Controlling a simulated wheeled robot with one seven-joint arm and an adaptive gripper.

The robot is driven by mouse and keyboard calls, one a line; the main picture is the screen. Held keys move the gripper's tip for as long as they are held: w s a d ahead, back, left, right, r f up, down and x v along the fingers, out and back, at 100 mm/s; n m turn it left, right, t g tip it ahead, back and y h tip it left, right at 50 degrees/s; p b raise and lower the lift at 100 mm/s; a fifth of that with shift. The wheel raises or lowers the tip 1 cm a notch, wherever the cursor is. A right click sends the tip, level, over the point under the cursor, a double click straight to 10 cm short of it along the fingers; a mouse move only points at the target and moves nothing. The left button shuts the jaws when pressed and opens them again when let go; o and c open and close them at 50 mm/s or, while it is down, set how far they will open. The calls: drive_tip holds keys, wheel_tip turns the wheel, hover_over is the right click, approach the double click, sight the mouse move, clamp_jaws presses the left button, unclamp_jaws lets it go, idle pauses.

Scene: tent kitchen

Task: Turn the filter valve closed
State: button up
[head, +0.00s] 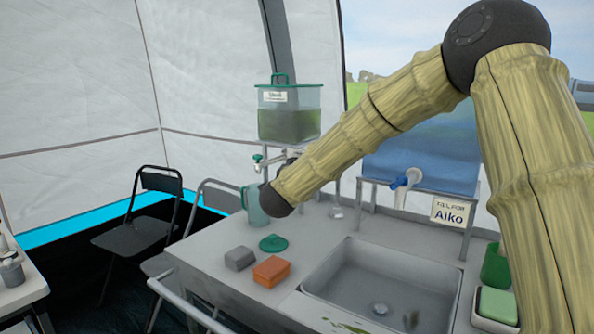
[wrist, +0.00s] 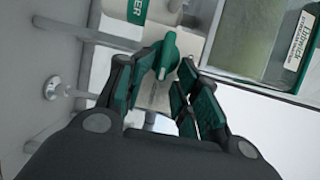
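The filter tank (head: 290,122) is clear with a green lid and holds murky green liquid; it stands raised at the back of the counter. Below it, at the left, is a green-and-white tap (head: 258,161). In the wrist view the green valve handle (wrist: 169,52) sits on a pale fitting beside a green label ending in "ER". My gripper (wrist: 174,74) has its two green-padded fingers apart, one on each side of the handle's lower end. The left finger is close to the handle; I cannot tell whether it touches. In the head view my arm hides most of the gripper.
A teal jug (head: 255,206) stands below the tap. A grey block (head: 239,258), an orange block (head: 271,270) and a green lid (head: 272,242) lie on the counter, left of the sink (head: 380,290). A blue water container (head: 425,155) with a tap is at the right.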

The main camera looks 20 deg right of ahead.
drive_tip(key=shift+s, duration=0.1)
drive_tip(key=v, duration=1.1)
drive_tip(key=shift+s+a, duration=0.2)
drive_tip(key=shift+s, duration=0.15)
